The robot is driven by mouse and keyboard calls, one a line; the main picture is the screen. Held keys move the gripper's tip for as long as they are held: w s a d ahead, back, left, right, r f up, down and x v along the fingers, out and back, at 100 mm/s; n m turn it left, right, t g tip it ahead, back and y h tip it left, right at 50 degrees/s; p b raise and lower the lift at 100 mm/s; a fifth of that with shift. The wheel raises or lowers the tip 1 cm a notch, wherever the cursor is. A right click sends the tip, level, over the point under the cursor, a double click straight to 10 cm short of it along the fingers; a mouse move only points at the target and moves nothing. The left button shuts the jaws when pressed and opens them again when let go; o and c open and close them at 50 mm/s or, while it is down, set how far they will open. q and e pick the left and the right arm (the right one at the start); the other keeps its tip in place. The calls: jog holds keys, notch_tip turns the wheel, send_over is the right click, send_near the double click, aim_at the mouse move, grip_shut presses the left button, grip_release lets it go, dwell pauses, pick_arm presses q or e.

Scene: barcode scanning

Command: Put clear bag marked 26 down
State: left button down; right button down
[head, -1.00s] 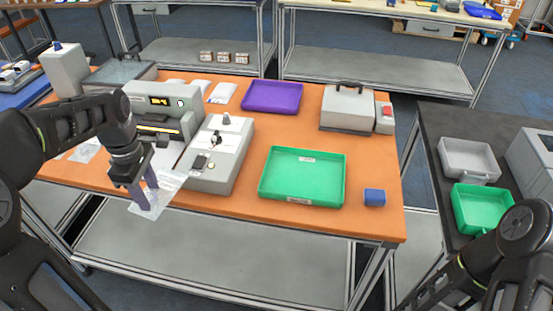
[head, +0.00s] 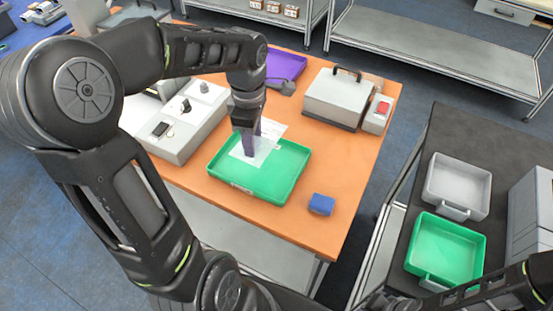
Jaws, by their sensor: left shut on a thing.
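My left gripper (head: 250,137) is shut on the clear bag (head: 266,146), which has a whitish, see-through look. Its marking is too small to read. The gripper and bag are over the left part of the green tray (head: 290,178) on the orange table. The fingers point down and the bag hangs tilted. I cannot tell whether the bag touches the tray floor. The rest of the tray looks empty. My right gripper is not in view; only part of my right arm shows at the lower right.
A blue block (head: 321,204) lies right of the green tray. A purple tray (head: 285,66) is behind it, and a grey box machine (head: 337,98) stands at the back right. A grey device (head: 178,130) is to the left. A dark side table holds a grey bin (head: 458,186) and a green bin (head: 446,249).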

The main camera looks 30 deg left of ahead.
pick_arm(q)
jog(key=shift+s+a, duration=0.15)
jog(key=shift+f, duration=0.1)
jog(key=b, duration=0.4)
send_over(255, 172)
notch_tip(255, 172, down, 6)
jog(key=shift+r, duration=0.25)
jog(key=shift+f, duration=0.35)
jog(key=shift+r, duration=0.1)
jog(key=shift+f+b, duration=1.4)
jog(key=shift+f, duration=0.45)
